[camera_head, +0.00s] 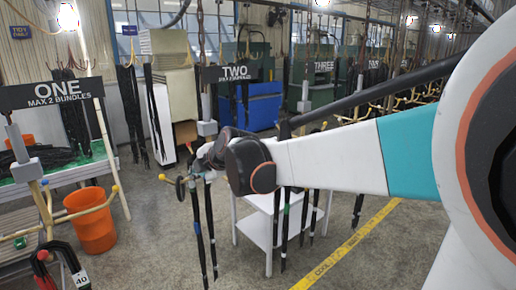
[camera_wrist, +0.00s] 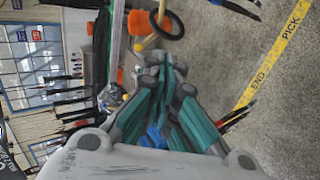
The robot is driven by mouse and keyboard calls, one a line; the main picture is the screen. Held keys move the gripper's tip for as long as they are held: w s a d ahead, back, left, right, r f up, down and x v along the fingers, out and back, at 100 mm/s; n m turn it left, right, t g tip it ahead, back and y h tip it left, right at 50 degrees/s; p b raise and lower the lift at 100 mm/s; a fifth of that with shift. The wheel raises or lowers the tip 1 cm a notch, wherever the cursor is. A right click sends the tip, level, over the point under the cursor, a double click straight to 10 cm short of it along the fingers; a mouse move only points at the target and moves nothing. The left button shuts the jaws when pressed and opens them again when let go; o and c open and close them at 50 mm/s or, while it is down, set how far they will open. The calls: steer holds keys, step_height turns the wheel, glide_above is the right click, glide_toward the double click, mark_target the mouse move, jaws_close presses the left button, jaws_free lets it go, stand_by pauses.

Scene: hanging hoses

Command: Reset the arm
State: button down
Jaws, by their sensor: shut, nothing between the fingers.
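My arm reaches from the right side of the head view to the middle, with a white and teal link. My gripper shows in the wrist view (camera_wrist: 165,65), with its teal and grey fingers drawn together and nothing between them. In the head view the dark wrist joint (camera_head: 250,165) hides most of the gripper. Black hoses (camera_head: 203,230) hang just below and left of the wrist in the head view. I cannot tell from the head view whether the gripper touches them.
A "ONE" sign (camera_head: 57,93) stands at left above a green-topped table, and a "TWO" sign (camera_head: 231,73) stands behind the arm. An orange bucket (camera_head: 90,220) is on the floor at left. A white table (camera_head: 262,215) stands under the arm. A yellow floor line (camera_head: 350,243) runs at right.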

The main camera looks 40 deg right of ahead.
steer(key=shift+s, duration=0.9)
steer(key=shift+w, duration=0.1)
